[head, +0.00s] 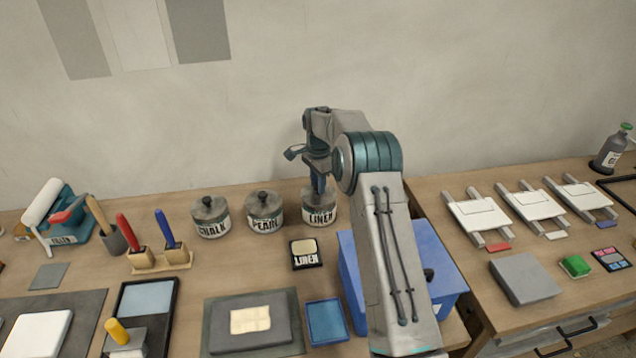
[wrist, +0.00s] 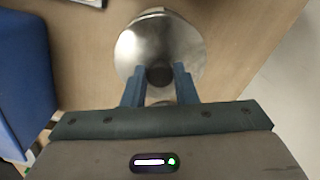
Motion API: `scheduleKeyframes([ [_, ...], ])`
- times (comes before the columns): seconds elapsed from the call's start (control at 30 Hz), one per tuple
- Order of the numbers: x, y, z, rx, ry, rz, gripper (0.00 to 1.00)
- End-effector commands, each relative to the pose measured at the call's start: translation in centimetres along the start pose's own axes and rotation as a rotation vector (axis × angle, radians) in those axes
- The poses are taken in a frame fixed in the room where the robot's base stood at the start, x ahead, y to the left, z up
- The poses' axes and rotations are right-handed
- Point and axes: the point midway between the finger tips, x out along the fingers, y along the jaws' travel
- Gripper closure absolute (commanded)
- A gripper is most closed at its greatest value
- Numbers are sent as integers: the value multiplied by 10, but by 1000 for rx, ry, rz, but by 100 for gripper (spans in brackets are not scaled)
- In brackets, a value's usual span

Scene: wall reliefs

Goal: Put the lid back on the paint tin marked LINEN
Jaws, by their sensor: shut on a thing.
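The paint tin marked LINEN (head: 319,215) stands upright at the back of the table, to the right of the other two tins. My gripper (head: 318,187) is directly above it, pointing down. In the wrist view my gripper (wrist: 159,74) is shut on the dark knob (wrist: 160,76) of a round, silvery lid (wrist: 160,42). The lid lies over the tin's top. The fingers hide part of the lid, and I cannot tell whether it is fully seated on the rim.
The tins marked CHALK (head: 211,220) and PEARL (head: 264,215) stand to the left with lids on. A LINEN card (head: 306,254) lies in front. A blue box (head: 348,262) is at the right, partly behind my arm. The wall is close behind.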

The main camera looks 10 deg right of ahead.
Motion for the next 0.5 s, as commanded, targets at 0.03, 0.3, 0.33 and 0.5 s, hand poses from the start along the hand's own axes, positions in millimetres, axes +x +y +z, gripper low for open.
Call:
scheduleKeyframes([
  [0.03, 0, 0, 0, 0, 0, 0, 96],
  [0.3, 0, 0, 0, 0, 1, 0, 52],
  [0.33, 0, 0, 0, 0, 1, 0, 49],
  [0.5, 0, 0, 0, 0, 1, 0, 49],
])
